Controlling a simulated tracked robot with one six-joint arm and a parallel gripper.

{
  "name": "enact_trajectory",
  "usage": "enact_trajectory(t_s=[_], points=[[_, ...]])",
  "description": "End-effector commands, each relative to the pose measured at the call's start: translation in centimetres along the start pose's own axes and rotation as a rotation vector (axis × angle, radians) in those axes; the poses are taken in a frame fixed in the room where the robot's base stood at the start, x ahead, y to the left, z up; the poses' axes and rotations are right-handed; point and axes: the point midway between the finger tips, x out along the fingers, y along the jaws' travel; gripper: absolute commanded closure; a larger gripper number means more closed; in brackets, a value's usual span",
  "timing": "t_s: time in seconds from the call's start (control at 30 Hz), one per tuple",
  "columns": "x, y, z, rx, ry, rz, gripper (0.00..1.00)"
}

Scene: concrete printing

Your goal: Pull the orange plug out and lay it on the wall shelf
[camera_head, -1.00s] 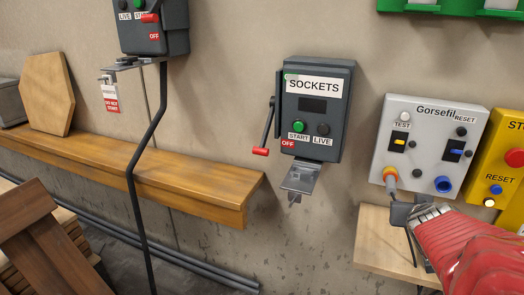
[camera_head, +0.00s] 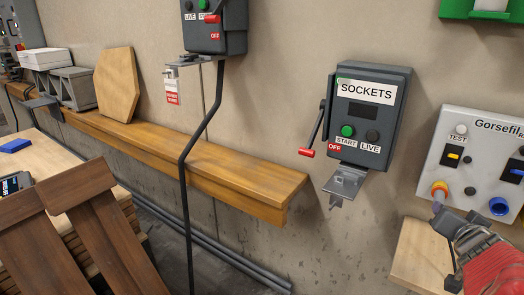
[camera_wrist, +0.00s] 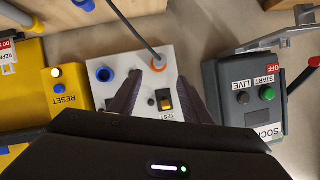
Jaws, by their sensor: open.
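The orange plug (camera_head: 439,187) sits in the lower left socket of the grey Gorsefil box (camera_head: 471,150), with a grey cable hanging from it. In the wrist view the plug (camera_wrist: 158,63) shows between the fingertips, its cable running up and left. My gripper (camera_head: 446,215) is close by the plug, its dark fingers open on either side; it also shows in the wrist view (camera_wrist: 160,76). I cannot tell whether a finger touches the plug. A long brown wooden wall shelf (camera_head: 235,173) runs along the wall to the left; its right end is bare.
The dark SOCKETS box (camera_head: 372,115), with a red-handled lever and a metal bracket (camera_head: 345,184) below, stands between shelf and Gorsefil box. A black cable (camera_head: 184,175) hangs before the shelf. A wooden board (camera_head: 117,85) and grey blocks stand at the shelf's left.

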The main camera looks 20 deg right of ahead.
Motion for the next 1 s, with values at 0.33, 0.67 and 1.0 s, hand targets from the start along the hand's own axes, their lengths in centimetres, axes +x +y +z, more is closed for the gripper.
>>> enact_trajectory(t_s=[0.33, 0.67, 1.0], points=[[0.1, 0.2, -0.1, 0.0, 0.001, 0.004, 0.56], [2.2, 0.2, 0.0, 0.001, -0.001, 0.004, 0.56], [5.4, 0.3, 0.0, 0.001, 0.0, 0.005, 0.56]])
